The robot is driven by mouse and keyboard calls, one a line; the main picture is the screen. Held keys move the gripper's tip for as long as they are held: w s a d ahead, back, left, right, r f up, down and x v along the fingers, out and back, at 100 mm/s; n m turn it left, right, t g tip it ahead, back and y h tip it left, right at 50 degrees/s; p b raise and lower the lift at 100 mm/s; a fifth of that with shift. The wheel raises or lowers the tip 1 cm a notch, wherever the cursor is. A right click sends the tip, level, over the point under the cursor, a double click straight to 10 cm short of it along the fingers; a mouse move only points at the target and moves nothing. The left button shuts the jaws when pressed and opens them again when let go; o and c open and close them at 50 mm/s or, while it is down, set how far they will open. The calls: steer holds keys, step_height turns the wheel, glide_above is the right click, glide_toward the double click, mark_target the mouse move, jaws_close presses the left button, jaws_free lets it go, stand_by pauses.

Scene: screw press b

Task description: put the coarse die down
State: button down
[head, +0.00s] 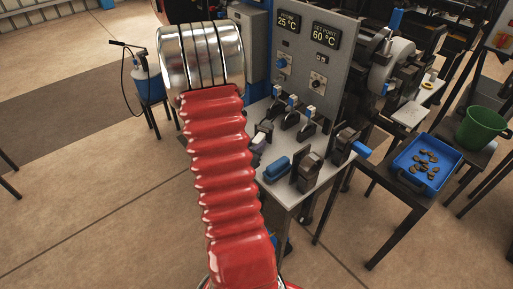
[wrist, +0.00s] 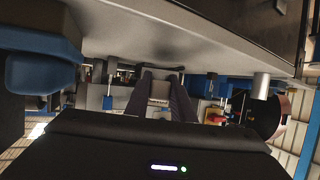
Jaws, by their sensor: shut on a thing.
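My gripper (wrist: 162,88) shows in the wrist view, its two dark fingers close together in the middle, above the dark gripper body. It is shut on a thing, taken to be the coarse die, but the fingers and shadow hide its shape. The pale underside or edge of a bench (wrist: 200,50) spans the top of the wrist view.
The press bench (head: 273,187) carries several levers, a blue roll (head: 277,169) and dark blocks (head: 306,171). A grey control panel (head: 315,75) rises behind. At right stand a blue tray (head: 408,181) with brown pieces and a green bucket (head: 482,128). Floor at left is largely clear.

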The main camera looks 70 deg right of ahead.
steer(key=shift+f, duration=0.9)
steer(key=c, duration=1.5)
jaws_free()
steer(key=shift+f, duration=0.15)
steer(key=shift+c, duration=0.2)
steer(key=shift+v, duration=3.8)
